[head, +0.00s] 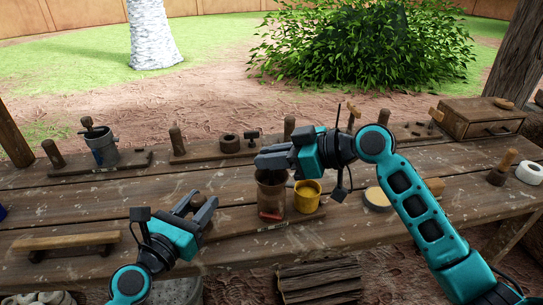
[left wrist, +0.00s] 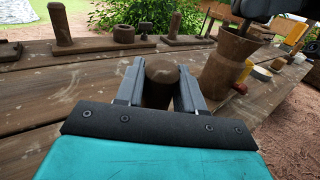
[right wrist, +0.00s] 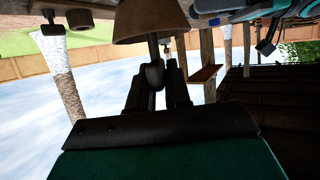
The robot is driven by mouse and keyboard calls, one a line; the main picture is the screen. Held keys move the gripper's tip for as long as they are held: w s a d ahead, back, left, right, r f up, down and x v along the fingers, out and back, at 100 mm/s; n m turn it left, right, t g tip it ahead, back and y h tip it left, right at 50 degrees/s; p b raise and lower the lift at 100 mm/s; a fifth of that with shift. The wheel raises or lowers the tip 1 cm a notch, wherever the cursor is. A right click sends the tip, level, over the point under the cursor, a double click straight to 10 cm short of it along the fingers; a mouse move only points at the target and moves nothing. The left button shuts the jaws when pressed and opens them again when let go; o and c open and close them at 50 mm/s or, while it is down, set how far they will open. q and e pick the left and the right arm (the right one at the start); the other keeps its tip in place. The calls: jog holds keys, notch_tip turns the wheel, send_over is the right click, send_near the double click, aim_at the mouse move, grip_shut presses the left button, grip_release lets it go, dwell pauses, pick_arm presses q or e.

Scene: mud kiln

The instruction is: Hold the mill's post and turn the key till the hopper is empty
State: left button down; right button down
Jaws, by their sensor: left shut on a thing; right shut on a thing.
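The mill (head: 271,198) is a brown, flared body standing on a board near the bench's front edge; it also shows in the left wrist view (left wrist: 228,65). A short dark wooden post (left wrist: 160,82) stands left of it. My left gripper (head: 203,205) is shut on this post, one finger on each side. My right gripper (head: 264,165) is over the mill's top, shut on a rod-like key part (right wrist: 154,75). A flared brown piece (right wrist: 150,22) shows beyond the fingers in the right wrist view. The gripper hides the mill's mouth, so what the hopper holds cannot be seen.
A yellow cup (head: 307,198) stands close at the mill's right. A pale round dish (head: 377,198) lies further right. A grey bucket (head: 103,152) and boards with posts line the back. A wooden bar handle (head: 66,240) is at front left.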

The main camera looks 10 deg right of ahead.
jog(key=m+t+h, duration=0.4)
jog(key=m, duration=0.1)
jog(key=shift+s+a+f, duration=0.1)
jog(key=shift+a, duration=0.05)
jog(key=m+t+h, duration=0.1)
jog(key=m+h, duration=0.2)
jog(key=shift+m+t+h, duration=0.6)
jog(key=shift+m+h, duration=0.5)
jog(key=shift+h, duration=0.3)
jog(key=shift+m+h, duration=0.3)
jog(key=c, duration=1.1)
grip_release()
jog(key=shift+d, duration=0.2)
jog(key=shift+c, duration=0.2)
jog(key=v, duration=0.7)
